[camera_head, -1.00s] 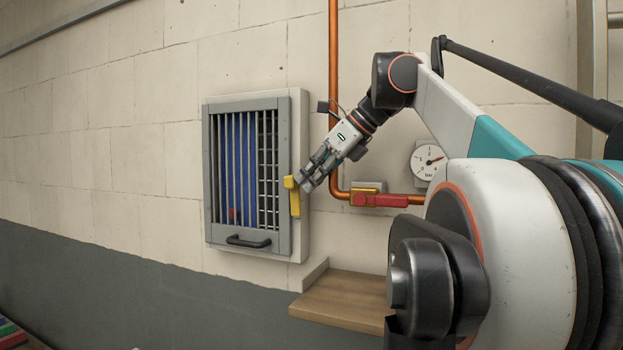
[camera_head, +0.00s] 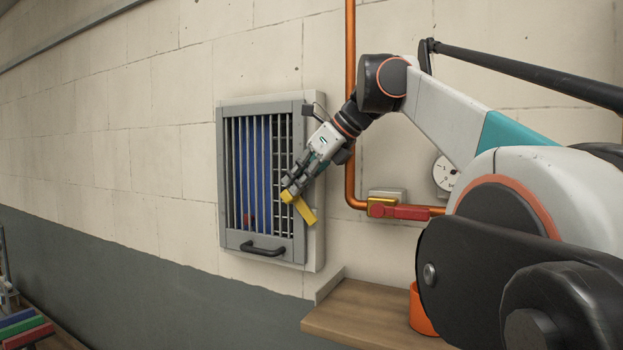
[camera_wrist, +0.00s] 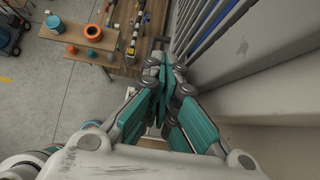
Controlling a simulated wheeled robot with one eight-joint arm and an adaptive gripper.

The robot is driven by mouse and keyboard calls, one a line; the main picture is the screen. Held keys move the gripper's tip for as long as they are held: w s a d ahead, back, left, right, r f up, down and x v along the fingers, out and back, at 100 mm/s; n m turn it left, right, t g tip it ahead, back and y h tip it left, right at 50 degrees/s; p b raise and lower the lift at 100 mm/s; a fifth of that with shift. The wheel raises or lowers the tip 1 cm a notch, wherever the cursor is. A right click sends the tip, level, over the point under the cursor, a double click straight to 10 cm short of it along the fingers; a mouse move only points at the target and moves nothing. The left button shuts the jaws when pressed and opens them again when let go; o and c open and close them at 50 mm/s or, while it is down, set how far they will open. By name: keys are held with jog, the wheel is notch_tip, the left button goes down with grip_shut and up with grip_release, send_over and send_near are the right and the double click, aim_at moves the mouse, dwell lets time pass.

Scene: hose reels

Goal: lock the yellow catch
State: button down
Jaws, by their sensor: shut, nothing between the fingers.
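The yellow catch (camera_head: 304,208) is on the right side of the grey barred door (camera_head: 285,250) of a wall cabinet. The catch is tilted, with its lower end out to the right and its upper end by my fingertips. My gripper (camera_head: 290,189) is shut and empty, with its tips at the upper end of the catch, seemingly touching it. In the wrist view my gripper (camera_wrist: 160,75) has its fingers together, and I cannot make out the catch there. The door looks closed, with a black handle (camera_head: 263,248) at its bottom. Blue hose shows behind the bars.
An orange pipe (camera_head: 350,120) runs down the wall right of the cabinet to a red valve handle (camera_head: 405,211). A wooden shelf (camera_head: 365,318) with an orange cup (camera_head: 421,312) is below. A pressure gauge (camera_head: 444,175) is partly hidden by my arm.

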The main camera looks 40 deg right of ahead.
jog(key=shift+w+a+f, duration=0.3)
jog(key=shift+w+a, duration=0.05)
jog(key=shift+w, duration=0.25)
jog(key=shift+w+a+f, duration=0.25)
jog(key=shift+w+a, duration=0.05)
jog(key=shift+w, duration=0.35)
jog(key=shift+r+p, duration=0.8)
jog(key=v, duration=1.2)
